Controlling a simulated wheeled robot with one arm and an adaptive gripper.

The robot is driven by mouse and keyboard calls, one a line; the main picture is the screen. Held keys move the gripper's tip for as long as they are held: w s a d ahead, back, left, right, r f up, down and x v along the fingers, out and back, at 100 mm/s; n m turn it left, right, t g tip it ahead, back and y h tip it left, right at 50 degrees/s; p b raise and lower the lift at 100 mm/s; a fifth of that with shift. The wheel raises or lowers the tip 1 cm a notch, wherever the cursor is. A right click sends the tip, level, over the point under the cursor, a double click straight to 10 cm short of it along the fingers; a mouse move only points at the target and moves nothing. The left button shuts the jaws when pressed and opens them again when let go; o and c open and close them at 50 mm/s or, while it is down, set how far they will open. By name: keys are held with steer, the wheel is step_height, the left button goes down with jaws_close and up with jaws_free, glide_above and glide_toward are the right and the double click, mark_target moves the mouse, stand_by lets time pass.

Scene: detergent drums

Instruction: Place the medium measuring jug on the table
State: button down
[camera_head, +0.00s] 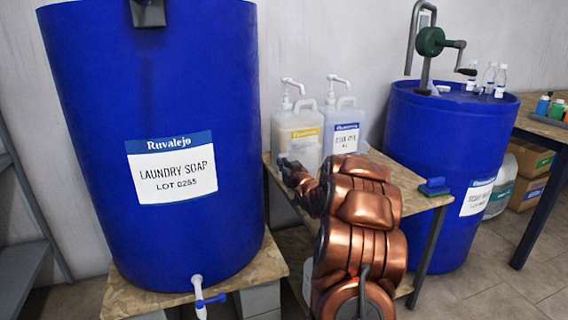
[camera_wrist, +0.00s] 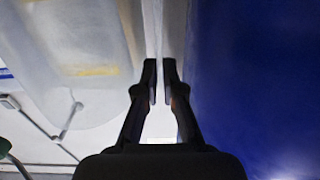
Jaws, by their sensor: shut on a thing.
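My gripper (camera_wrist: 162,82) is shut on a narrow pale piece (camera_wrist: 162,30) between its fingertips in the wrist view. I take this piece to be part of the medium measuring jug; its full shape and any contents do not show. In the head view my copper arm reaches away from me over the near side of the chipboard table (camera_head: 416,201). The dark wrist end lies near the table's left edge, in front of the pump canisters.
A large laundry soap drum (camera_head: 150,90) stands left of the table, its tap (camera_head: 199,290) facing me. A yellow-labelled canister (camera_head: 298,133) and a blue-labelled canister (camera_head: 345,125) stand at the table's back. A blue brush (camera_head: 434,187) lies at right, beside another drum (camera_head: 440,145).

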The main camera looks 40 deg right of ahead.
steer(key=shift+f, duration=0.2)
steer(key=c, duration=1.2)
jaws_free()
steer(key=v, duration=1.2)
steer(key=shift+r, duration=0.15)
steer(key=shift+a, duration=0.1)
